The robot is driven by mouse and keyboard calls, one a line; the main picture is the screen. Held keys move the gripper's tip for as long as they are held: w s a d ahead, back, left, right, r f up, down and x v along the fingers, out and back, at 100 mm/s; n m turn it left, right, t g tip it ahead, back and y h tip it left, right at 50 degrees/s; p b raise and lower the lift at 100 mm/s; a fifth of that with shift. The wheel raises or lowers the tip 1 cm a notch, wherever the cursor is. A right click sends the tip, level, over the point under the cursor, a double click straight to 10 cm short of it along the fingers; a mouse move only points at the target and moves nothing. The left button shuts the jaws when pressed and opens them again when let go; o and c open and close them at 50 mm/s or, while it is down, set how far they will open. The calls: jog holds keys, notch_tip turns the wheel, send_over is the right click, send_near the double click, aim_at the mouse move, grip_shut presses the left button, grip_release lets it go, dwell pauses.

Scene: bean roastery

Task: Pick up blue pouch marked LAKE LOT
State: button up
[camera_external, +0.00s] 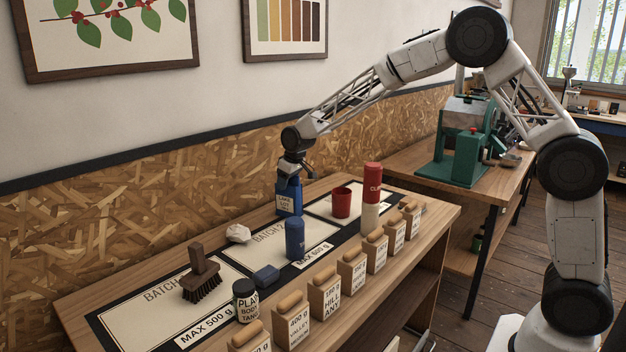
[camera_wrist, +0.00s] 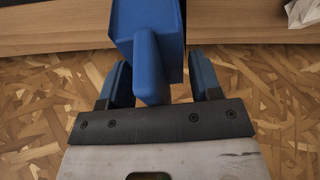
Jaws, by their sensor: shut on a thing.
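The blue pouch (camera_external: 288,199) is upright at the back edge of the near table, with a pale label reading LAKE LOT. My gripper (camera_external: 291,177) comes down from above and is shut on the pouch's top. In the wrist view the blue pouch (camera_wrist: 147,30) lies between the two fingers of my gripper (camera_wrist: 162,84), with its narrow raised part towards the palm. I cannot tell whether the pouch's base touches the table. Its lower end runs out of the wrist view.
The near table (camera_external: 446,215) also holds a blue cylinder (camera_external: 295,238), a white crumpled lump (camera_external: 238,233), a red cup (camera_external: 341,203), a red-and-white cylinder (camera_external: 371,195), a brush (camera_external: 201,275), a black jar (camera_external: 245,300) and a front row of labelled blocks (camera_external: 325,293). A wall stands close behind.

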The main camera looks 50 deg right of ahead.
jog(key=shift+r, duration=0.2)
jog(key=shift+r, duration=0.6)
jog(key=v, duration=0.2)
jog(key=shift+w+r, duration=0.1)
jog(key=shift+r, duration=0.25)
jog(key=s+r, duration=0.1)
jog(key=s, duration=1.4)
jog(key=shift+s+d+r, duration=0.2)
jog(key=shift+s+d, duration=0.05)
jog(key=shift+d, duration=0.2)
jog(key=shift+r, duration=0.1)
